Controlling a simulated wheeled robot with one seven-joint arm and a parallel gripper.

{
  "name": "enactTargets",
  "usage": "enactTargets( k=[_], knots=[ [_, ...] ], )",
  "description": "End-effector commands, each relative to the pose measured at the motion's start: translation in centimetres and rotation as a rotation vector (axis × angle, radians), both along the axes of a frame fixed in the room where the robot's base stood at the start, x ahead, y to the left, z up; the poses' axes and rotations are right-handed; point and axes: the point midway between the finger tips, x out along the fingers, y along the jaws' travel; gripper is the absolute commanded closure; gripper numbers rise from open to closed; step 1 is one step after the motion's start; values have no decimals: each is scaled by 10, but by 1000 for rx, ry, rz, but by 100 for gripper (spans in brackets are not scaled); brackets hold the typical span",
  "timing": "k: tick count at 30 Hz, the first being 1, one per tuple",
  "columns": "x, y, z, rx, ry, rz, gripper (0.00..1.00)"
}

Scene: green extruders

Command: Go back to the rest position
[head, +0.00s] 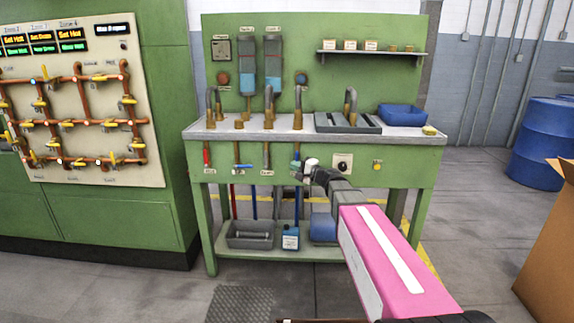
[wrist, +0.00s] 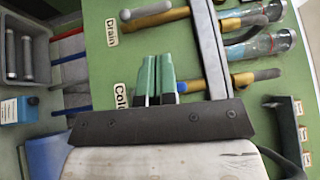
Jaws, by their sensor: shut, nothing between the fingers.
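My gripper (wrist: 156,72) shows in the wrist view with its two green-tipped fingers side by side, shut and empty. In the head view my gripper (head: 303,172) is at the end of my outstretched arm, in front of the green bench's front panel (head: 222,155). It is near the lower tap handles and partly hides one of them. I cannot tell whether it touches the panel. In the wrist view the bench appears turned on its side, with a "Drain" label (wrist: 112,32) and a partly hidden "Col…" label (wrist: 121,96) near the fingers.
A grey bin (head: 250,235) and blue container (head: 291,237) sit on the lower shelf. A pipe panel (head: 85,110) is at left. A cardboard box (head: 548,235) and blue barrels (head: 541,145) stand right.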

Motion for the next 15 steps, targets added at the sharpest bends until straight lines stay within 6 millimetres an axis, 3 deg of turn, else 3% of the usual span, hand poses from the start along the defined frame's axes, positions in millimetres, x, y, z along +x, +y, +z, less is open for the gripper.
enactTargets(
  k=[5, 8, 15],
  knots=[
    [-9, -6, -4, -18, 3, 7, 100],
    [-20, -6, -17, -80, 11, 28, 100],
    [-72, -12, -84, -386, 68, 134, 100]
  ],
)
